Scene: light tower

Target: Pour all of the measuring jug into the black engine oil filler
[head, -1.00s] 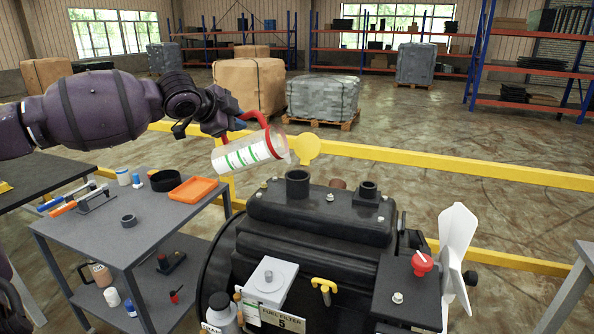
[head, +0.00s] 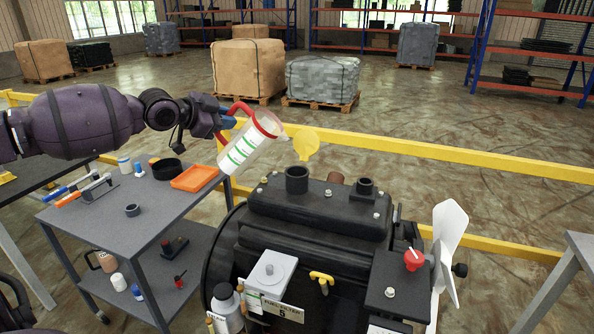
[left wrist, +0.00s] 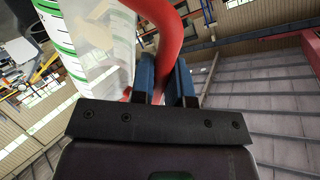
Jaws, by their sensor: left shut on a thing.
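The measuring jug (head: 247,143) is clear with green marks, a red rim and a red handle. It is tilted, its mouth up and to the right, above and left of the engine. My left gripper (head: 226,121) is shut on the red handle; in the left wrist view the blue fingers (left wrist: 163,80) grip the handle beside the jug wall (left wrist: 95,50). The black engine oil filler (head: 297,180) is an open upright neck on the engine top, right of and below the jug's mouth. I cannot tell whether liquid is in the jug. My right gripper is not in view.
A yellow round disc (head: 306,143) stands just behind the filler. The black engine (head: 310,225) has a white fan (head: 449,235) and red knob (head: 413,260) on the right. A grey cart (head: 95,222) with an orange tray (head: 195,178) stands left. A yellow rail (head: 430,150) runs behind.

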